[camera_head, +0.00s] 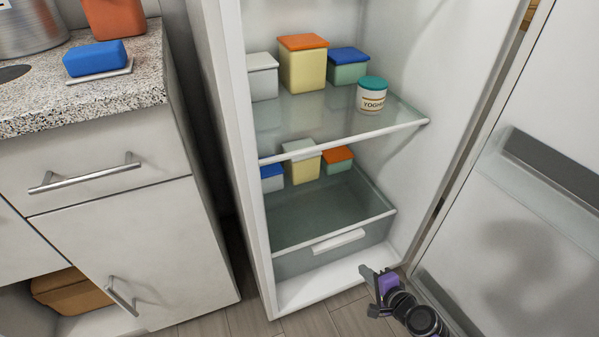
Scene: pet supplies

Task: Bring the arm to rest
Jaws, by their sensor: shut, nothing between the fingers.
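My gripper (372,291), dark with a purple part, is low at the bottom right, in front of the open fridge (330,283). It is shut and empty. It appears near the fridge's bottom front edge, beside the open door (540,190); whether it touches either cannot be told. My arm runs from it out of the bottom of the picture.
A glass shelf (320,135) holds several lidded boxes and a yoghurt tub (372,96). Some floor (310,322) shows in front.

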